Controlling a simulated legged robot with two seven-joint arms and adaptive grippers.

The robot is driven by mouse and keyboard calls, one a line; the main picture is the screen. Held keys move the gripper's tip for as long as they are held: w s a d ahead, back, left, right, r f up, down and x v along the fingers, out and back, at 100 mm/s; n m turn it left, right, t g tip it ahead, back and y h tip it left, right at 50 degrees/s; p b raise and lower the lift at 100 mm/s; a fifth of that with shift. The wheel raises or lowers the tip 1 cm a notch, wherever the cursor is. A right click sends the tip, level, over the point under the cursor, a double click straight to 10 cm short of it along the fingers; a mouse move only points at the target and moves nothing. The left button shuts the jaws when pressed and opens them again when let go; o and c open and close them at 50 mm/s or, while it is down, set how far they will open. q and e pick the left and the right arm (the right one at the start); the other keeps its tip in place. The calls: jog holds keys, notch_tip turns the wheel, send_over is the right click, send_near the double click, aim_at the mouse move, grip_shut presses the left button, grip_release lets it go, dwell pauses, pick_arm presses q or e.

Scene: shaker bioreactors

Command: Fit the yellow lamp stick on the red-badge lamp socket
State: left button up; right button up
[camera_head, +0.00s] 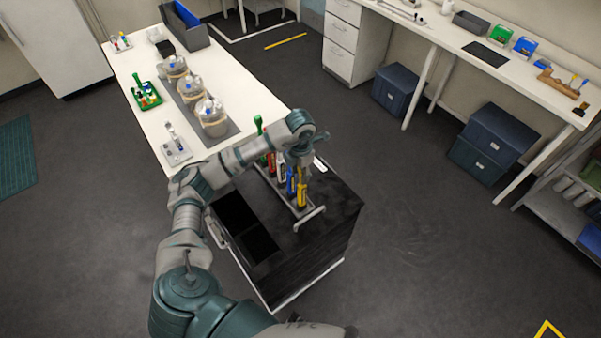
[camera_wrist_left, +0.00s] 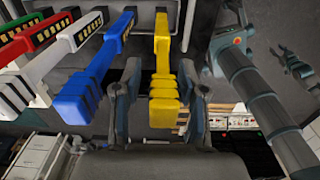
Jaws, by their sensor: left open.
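The yellow lamp stick (camera_head: 302,193) stands at the near end of a row of coloured sticks in a rack on the black cart. It also shows in the left wrist view (camera_wrist_left: 162,60). My left gripper (camera_head: 301,164) is over that end of the row. In the left wrist view its open fingers (camera_wrist_left: 160,92) are on either side of the yellow stick; I cannot tell whether they touch it. The blue stick (camera_wrist_left: 95,75) is just left of the fingers. I cannot make out a red-badge lamp socket. My right gripper is not clearly seen.
Several glass vessels (camera_head: 212,122) stand on a grey mat on the white table (camera_head: 130,65). The black cart (camera_head: 322,232) has a raised handle (camera_head: 310,217). Floor right of the cart is clear.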

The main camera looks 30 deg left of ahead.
pick_arm(q)
jog(key=shift+f, duration=0.4)
grip_shut()
jog(key=shift+r, duration=0.15)
jog(key=shift+r+p, duration=0.35)
jog(key=shift+r, duration=0.3)
